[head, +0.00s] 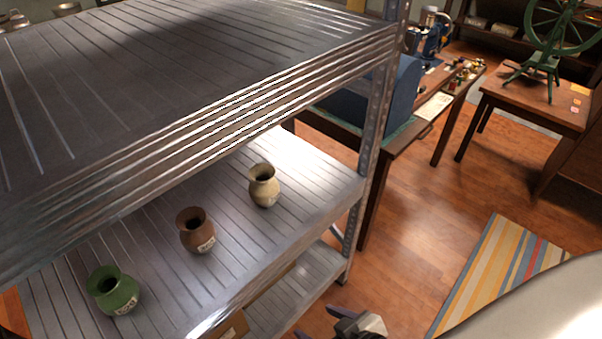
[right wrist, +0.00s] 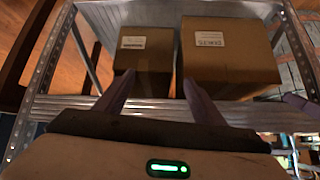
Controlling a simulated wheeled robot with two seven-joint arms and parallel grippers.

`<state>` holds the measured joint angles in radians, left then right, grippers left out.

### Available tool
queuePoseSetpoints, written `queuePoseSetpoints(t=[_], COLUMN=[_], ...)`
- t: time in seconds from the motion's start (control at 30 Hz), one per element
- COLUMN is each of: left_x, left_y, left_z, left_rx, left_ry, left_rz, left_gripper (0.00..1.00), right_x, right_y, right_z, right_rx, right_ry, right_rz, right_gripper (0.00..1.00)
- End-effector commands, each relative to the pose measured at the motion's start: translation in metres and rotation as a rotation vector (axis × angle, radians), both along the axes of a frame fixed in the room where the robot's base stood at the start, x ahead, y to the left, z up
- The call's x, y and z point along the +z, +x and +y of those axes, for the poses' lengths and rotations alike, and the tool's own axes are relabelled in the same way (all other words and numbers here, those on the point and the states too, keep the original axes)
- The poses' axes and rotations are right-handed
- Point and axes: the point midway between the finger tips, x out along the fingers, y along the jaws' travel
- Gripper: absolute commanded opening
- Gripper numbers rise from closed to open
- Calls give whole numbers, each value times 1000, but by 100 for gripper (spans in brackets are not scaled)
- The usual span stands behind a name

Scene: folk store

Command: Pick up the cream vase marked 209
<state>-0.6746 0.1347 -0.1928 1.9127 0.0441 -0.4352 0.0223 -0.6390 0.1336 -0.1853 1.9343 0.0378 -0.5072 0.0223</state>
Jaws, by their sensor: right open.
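The cream vase (head: 264,186) stands upright on the middle metal shelf, the farthest right of three vases; its label is too small to read. A brown vase (head: 195,231) and a green vase (head: 113,290), both labelled, stand to its left on the same shelf. My right gripper (head: 338,319) shows partly at the bottom edge of the head view, outside the shelf and well apart from the cream vase. In the right wrist view its two fingers (right wrist: 157,92) are spread with nothing between them. The left gripper is not in view.
The upper shelf (head: 180,70) overhangs the vases, and a metal post (head: 375,120) stands right of the cream vase. Two cardboard boxes (right wrist: 145,65) (right wrist: 228,55) face my right gripper in the wrist view. A striped rug (head: 495,270) lies on the open floor.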

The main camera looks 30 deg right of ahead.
Motion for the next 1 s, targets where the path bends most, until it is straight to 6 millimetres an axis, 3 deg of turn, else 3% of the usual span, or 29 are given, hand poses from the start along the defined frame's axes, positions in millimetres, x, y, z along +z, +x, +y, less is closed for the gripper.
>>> queuePoseSetpoints(t=[0.03,0.1,0.2,0.4,0.6,0.83,1.0], left_x=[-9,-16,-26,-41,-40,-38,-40], left_y=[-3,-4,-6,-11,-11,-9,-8], left_z=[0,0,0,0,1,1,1], left_rx=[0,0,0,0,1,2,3], left_ry=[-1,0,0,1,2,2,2], left_rz=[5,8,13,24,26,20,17], left_gripper=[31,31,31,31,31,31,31], right_x=[8,21,44,86,108,134,131], right_y=[23,48,81,121,173,218,244], right_z=[-2,-7,-15,-32,-29,-26,-24], right_rx=[-3,-12,-31,-71,-83,-92,-93], right_ry=[-9,-25,-46,-79,-51,-25,-21], right_rz=[-23,-38,-57,-82,-239,-388,-415], right_gripper=[72,83,83,83,83,83,83])
